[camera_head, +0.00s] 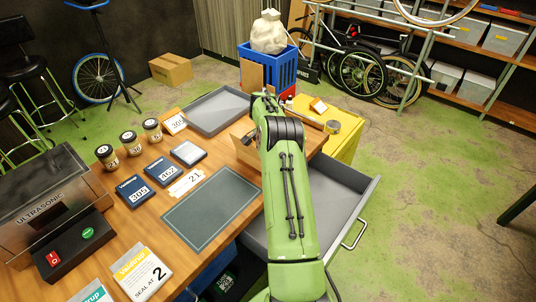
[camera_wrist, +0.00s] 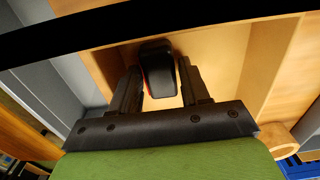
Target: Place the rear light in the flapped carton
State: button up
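The rear light (camera_wrist: 157,68) is a small black block with red edges. In the wrist view it sits between the fingertips of my gripper (camera_wrist: 160,78), with a finger close along each side, so the gripper looks shut on it. Tan cardboard walls of the flapped carton (camera_wrist: 222,60) surround the light in that view. Whether the light touches the carton is hard to tell. In the head view, my arm hides the gripper, the light and most of the carton; part of the carton (camera_head: 243,143) shows left of the arm, at the table's far right end.
A grey tray (camera_head: 218,112) lies left of the carton. A blue crate (camera_head: 283,70) with a white sack stands behind. An open grey drawer (camera_head: 340,190) sticks out at the right of the table. A dark mat (camera_head: 212,207) lies bare in front.

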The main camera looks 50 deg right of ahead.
notch_tip(320, 180, up, 12)
jog(key=p, duration=0.4)
jog(key=a+r+n+t+h, duration=0.1)
jog(key=a+r+n, duration=0.4)
jog(key=a+r, duration=0.75)
jog(key=s+a+r+n+t, duration=0.2)
jog(key=s+a+r+n, duration=0.2)
jog(key=s+a, duration=0.4)
jog(key=s+a+r+n+t, duration=0.1)
jog(key=s+a+r+n, duration=0.25)
jog(key=s+a, duration=0.45)
jog(key=s+a+f+n+t+y, duration=0.1)
jog(key=s+a+f+n, duration=0.3)
jog(key=s+a, duration=0.3)
jog(key=shift+s+f+t+b, duration=0.3)
jog(key=shift+s+f, duration=0.3)
jog(key=shift+s, duration=0.45)
jog(key=shift+n, duration=0.25)
